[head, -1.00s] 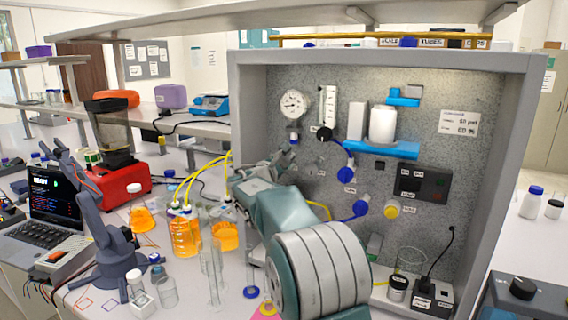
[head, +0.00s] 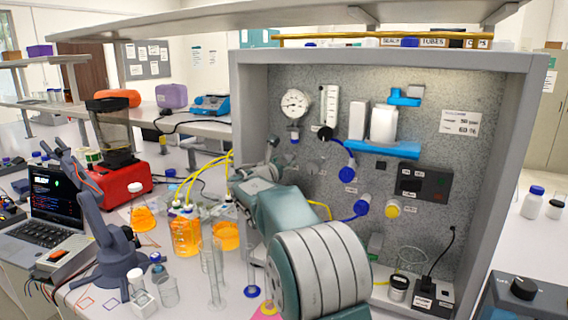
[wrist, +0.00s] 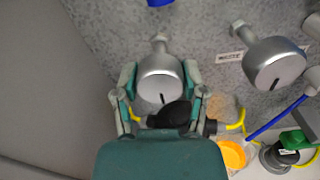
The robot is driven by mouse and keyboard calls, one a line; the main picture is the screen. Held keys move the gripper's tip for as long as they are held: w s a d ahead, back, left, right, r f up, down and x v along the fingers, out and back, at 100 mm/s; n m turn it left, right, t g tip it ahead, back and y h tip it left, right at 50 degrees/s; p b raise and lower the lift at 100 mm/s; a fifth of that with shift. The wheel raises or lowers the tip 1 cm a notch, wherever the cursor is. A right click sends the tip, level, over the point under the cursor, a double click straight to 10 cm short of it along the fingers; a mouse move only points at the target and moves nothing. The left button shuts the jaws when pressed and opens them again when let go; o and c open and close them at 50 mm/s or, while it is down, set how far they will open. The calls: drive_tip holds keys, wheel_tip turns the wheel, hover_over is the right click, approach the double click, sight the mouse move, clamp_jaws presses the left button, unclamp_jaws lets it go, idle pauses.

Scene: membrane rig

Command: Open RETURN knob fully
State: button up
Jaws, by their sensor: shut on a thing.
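In the wrist view, my gripper (wrist: 160,78) has its two green fingers closed on the sides of a silver round knob (wrist: 160,88). The knob has a dark pointer line on its face, pointing roughly down toward my palm. No label for this knob shows, so I cannot read whether it says RETURN. A second silver knob (wrist: 274,64) is to the right, apart from my fingers, with a label that seems to read WASTE beside it. In the head view, my gripper (head: 268,165) is at the left part of the grey panel, and my arm hides most of the held knob.
The speckled panel (head: 450,85) carries a pressure gauge (head: 295,103), a blue shelf (head: 380,149) and a blue tube (head: 348,160). The frame's left wall (wrist: 45,80) stands close to my gripper. Beakers of orange liquid (head: 186,238) stand on the bench at left.

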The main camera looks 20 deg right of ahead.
drive_tip(key=shift+a+f, duration=0.1)
drive_tip(key=shift+f, duration=0.3)
drive_tip(key=o, duration=1.2)
drive_tip(key=shift+w, duration=0.15)
drive_tip(key=shift+c, duration=0.2)
drive_tip(key=shift+r, duration=0.25)
drive_tip(key=shift+s+a+r, duration=0.1)
drive_tip(key=shift+s+a, duration=0.05)
drive_tip(key=shift+s, duration=0.05)
drive_tip(key=v, duration=1.1)
drive_tip(key=shift+s+a, duration=0.2)
drive_tip(key=shift+a, duration=0.15)
